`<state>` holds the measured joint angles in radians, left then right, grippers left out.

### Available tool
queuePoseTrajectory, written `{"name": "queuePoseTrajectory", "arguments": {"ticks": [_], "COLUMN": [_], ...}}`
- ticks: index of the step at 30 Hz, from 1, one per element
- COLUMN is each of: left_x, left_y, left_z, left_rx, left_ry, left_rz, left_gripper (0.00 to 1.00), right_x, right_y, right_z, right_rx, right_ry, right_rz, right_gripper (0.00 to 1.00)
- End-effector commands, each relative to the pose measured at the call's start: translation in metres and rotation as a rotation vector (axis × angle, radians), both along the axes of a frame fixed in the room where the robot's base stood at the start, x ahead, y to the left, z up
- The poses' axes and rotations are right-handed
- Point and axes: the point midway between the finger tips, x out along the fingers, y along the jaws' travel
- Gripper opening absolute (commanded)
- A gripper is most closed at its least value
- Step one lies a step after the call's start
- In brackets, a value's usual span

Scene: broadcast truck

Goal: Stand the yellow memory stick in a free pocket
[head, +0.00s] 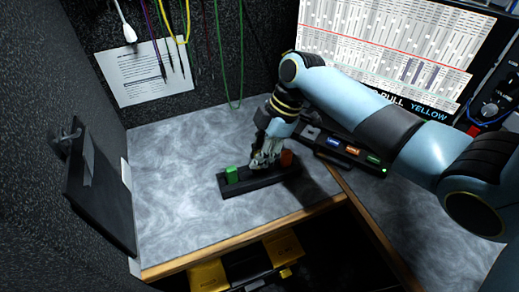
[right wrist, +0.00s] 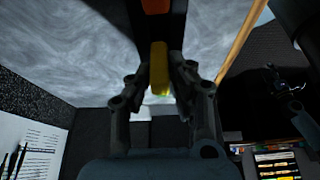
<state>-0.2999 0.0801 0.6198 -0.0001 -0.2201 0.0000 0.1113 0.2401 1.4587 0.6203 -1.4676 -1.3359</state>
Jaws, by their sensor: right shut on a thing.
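A long black holder (head: 262,187) with pockets lies on the grey marbled worktop in the head view. A green stick (head: 231,175) stands in its left end and a red-orange stick (head: 287,158) in its right end. My right gripper (head: 262,164) is over the middle of the holder, between these two sticks. In the right wrist view my right gripper (right wrist: 160,85) is shut on the yellow memory stick (right wrist: 159,66). The stick is close to the black holder; I cannot tell whether its end is inside a pocket. The gripper hides it in the head view. My left gripper is not in view.
A black device (head: 345,153) with blue, orange and green labelled slots stands right of the holder. The worktop (head: 175,170) is clear to the left. Its wooden front edge (head: 215,262) is near, with yellow-and-black cases below. Cables hang at the back wall.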

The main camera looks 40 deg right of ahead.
Motion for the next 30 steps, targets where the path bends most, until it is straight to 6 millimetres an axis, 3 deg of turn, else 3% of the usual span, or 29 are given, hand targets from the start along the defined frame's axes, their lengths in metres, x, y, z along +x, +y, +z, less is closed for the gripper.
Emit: {"name": "queuePoseTrajectory", "arguments": {"ticks": [29, 30], "left_x": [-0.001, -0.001], "left_y": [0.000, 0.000], "left_z": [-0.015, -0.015], "left_rx": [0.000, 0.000], "left_ry": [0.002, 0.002], "left_rz": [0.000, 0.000], "left_gripper": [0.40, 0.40], "right_x": [0.000, 0.000], "right_y": [0.000, 0.000], "right_z": [-0.025, -0.025], "right_rx": [0.000, 0.000], "right_ry": [0.000, 0.000], "right_rz": [0.000, 0.001], "right_gripper": [0.01, 0.21]}}
